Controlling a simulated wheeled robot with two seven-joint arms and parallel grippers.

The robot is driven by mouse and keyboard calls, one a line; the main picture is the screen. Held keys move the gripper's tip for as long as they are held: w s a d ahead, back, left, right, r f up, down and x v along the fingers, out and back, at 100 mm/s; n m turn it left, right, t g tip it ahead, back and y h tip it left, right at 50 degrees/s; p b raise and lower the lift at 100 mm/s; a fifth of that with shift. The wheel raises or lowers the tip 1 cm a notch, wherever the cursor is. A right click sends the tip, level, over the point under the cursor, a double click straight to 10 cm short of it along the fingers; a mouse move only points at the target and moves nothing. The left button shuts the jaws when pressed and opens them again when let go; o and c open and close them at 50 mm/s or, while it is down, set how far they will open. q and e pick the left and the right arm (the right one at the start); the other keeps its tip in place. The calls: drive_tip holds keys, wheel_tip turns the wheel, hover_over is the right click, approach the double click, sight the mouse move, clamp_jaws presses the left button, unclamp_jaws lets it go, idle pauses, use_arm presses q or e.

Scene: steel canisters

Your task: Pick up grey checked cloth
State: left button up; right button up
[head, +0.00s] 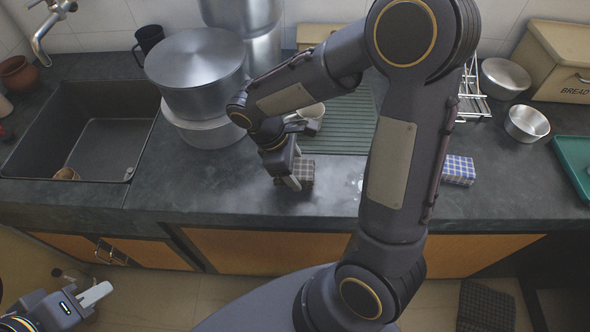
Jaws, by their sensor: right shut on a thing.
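The grey checked cloth (306,171) is a small folded block at the counter's front, left of the picture's middle. My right gripper (292,181) points down at it and is shut on it; the fingers cover its left part. I cannot tell whether the cloth is clear of the counter. My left gripper (97,294) is at the lower left, in front of the cabinets and away from the counter top. Its pale fingertips show, but not whether they are apart.
The dark counter (240,195) has steel canisters (197,75) behind my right gripper, with a cup (312,114) close by. A green drying mat (345,125) lies behind the cloth. A blue checked cloth (459,169) lies right of my arm. The sink (30,150) is left.

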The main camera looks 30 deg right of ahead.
drive_tip(key=s+a+r, duration=0.9)
drive_tip(key=a+r, duration=0.1)
drive_tip(key=r, duration=0.1)
drive_tip(key=shift+s+r, duration=0.3)
drive_tip(key=shift+s, duration=0.05)
drive_tip(key=shift+a, duration=0.1)
